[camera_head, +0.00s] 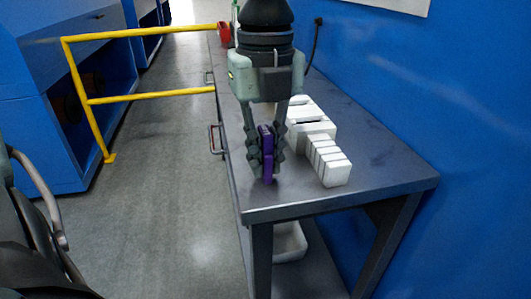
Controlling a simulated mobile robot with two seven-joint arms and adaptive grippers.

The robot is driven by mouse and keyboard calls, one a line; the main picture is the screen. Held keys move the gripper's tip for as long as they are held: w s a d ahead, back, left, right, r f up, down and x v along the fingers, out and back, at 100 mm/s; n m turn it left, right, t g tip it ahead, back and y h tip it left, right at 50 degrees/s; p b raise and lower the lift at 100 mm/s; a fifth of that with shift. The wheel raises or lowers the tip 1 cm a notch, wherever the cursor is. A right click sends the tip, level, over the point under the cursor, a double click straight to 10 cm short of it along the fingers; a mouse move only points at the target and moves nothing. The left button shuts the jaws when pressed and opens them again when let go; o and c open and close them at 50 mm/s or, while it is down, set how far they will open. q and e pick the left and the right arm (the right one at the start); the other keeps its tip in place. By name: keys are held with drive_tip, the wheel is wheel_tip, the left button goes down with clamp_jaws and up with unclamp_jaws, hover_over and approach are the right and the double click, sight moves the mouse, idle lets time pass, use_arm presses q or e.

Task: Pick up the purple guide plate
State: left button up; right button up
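The purple guide plate (268,164) stands upright near the front left corner of the grey table. My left gripper (265,158) points down from above with a finger on each side of the plate. The fingers are closed in against it, and they hide part of its sides. The plate's lower edge is at or very near the tabletop; I cannot tell whether it touches. My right gripper is not in view.
A white slotted block (328,161) stands on the table (380,168) just right of the plate, with more white parts behind. A red object (224,34) is at the far end. A blue wall (450,90) borders the right side. A yellow railing (150,96) stands left.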

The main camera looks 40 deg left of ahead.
sight(266, 130)
use_arm(q)
clamp_jaws()
drive_tip(key=shift+r, duration=0.1)
drive_tip(key=shift+r, duration=0.25)
wheel_tip(266, 130, up, 4)
drive_tip(key=shift+w+f, duration=0.1)
drive_tip(key=w+a+r, duration=0.1)
drive_tip(key=a+r, duration=0.5)
drive_tip(key=a, duration=0.5)
drive_tip(key=shift+w+a+r+b, duration=0.2)
drive_tip(key=shift+a+r+b, duration=0.1)
drive_tip(key=shift+b, duration=0.15)
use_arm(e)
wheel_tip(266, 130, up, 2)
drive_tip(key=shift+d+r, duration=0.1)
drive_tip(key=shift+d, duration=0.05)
